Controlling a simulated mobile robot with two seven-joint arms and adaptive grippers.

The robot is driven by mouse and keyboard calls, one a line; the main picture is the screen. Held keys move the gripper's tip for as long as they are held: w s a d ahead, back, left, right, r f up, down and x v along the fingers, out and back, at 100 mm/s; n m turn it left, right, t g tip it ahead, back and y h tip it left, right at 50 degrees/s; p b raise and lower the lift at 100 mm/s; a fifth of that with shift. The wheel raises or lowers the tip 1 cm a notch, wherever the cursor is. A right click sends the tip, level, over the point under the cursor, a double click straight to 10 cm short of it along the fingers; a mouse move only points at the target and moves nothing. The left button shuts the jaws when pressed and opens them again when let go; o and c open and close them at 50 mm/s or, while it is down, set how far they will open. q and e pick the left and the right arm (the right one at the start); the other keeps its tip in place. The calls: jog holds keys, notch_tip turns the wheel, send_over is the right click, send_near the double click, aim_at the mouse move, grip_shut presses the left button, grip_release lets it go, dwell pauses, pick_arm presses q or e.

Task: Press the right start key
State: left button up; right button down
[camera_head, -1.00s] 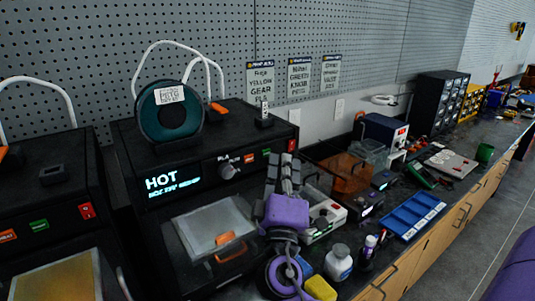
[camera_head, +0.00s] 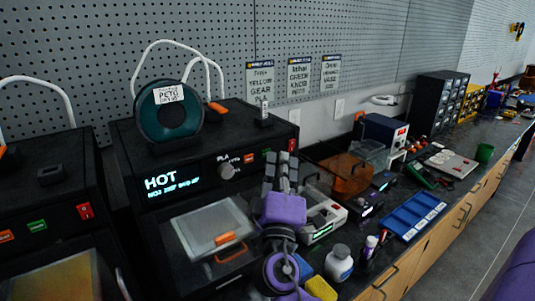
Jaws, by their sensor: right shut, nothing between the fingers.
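The right-hand black machine (camera_head: 135,150) has a lit display (camera_head: 172,184) reading "HOT", with a smaller line too blurred to read. Its front panel carries a knob (camera_head: 227,171), an orange key (camera_head: 249,157), a small green key (camera_head: 266,153) and a red key (camera_head: 292,145). My right gripper (camera_head: 281,163) is shut and empty, its fingers pointing up in front of the right end of this panel. The fingertips appear just below and beside the green key; I cannot tell whether they touch. My left gripper is not in view.
A dark green spool (camera_head: 150,124) stands on the machine. A second black machine (camera_head: 45,180) is at the left.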

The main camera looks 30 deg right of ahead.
jog(key=shift+w, duration=0.15)
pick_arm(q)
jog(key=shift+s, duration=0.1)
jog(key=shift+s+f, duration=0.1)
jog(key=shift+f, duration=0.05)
pick_arm(e)
jog(key=shift+s, duration=0.65)
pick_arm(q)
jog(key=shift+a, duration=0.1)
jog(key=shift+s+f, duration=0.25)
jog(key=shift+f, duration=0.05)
pick_arm(e)
jog(key=s, duration=0.6)
jog(key=shift+d, duration=0.25)
